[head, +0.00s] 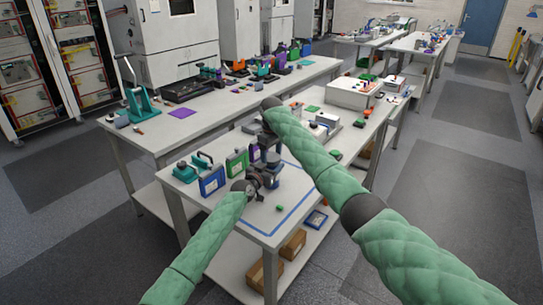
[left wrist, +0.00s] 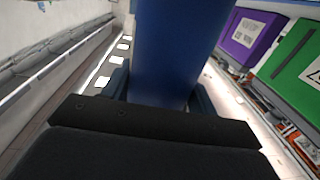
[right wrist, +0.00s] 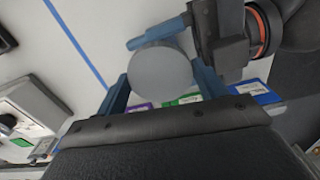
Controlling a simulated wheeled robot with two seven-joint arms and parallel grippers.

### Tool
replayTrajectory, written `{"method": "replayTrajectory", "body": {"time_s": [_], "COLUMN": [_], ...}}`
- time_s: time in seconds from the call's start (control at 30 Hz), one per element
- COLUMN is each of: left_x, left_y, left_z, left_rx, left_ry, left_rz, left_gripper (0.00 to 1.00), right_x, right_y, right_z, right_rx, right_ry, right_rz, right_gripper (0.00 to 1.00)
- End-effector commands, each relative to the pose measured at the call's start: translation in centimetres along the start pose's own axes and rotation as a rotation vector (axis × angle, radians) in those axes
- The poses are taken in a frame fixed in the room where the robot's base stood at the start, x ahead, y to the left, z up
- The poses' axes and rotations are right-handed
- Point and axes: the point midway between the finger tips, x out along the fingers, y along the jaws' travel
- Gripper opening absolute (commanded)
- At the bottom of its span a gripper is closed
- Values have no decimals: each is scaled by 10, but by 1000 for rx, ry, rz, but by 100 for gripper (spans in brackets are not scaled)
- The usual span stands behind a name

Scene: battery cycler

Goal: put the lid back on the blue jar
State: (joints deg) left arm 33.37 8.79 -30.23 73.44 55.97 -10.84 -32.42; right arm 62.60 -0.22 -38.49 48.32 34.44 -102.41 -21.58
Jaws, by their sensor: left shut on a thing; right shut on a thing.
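My left gripper (left wrist: 160,88) is shut on the blue jar (left wrist: 178,45), which fills the middle of the left wrist view. My right gripper (right wrist: 162,85) is shut on a round grey lid (right wrist: 160,72), seen from above between its fingers. In the right wrist view, my left gripper (right wrist: 190,35) reaches in from the upper right, just beyond the lid. The jar is hidden under the lid there, so I cannot tell whether they touch. In the head view, both grippers meet above the near table, and my arms mostly cover jar and lid.
Blue (head: 211,181), green (head: 237,163) and purple containers stand left of the grippers on the near table (head: 262,225). A teal-handled device (head: 185,172) is beside them. A blue tape outline marks the tabletop. A white instrument (head: 353,93) stands at the back. The table's front right is mostly clear.

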Motion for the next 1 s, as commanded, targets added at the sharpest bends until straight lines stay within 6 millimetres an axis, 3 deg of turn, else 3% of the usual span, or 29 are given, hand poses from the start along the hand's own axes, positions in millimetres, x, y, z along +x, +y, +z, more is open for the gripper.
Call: {"method": "replayTrajectory", "body": {"time_s": [0.7,0.87,0.9,1.0], "left_x": [0,0,0,0], "left_y": [3,4,4,3], "left_z": [0,0,0,0], "left_rx": [0,0,0,0], "left_ry": [0,0,0,0], "left_rz": [4,4,4,4], "left_gripper": [0,0,0,0], "right_x": [-1,-1,-1,-1], "right_y": [1,2,2,2], "right_z": [-2,-1,-1,-1], "right_rx": [1104,1135,1134,1133], "right_ry": [7,7,7,6], "right_rz": [0,2,2,2], "right_gripper": [43,43,72,92]}}
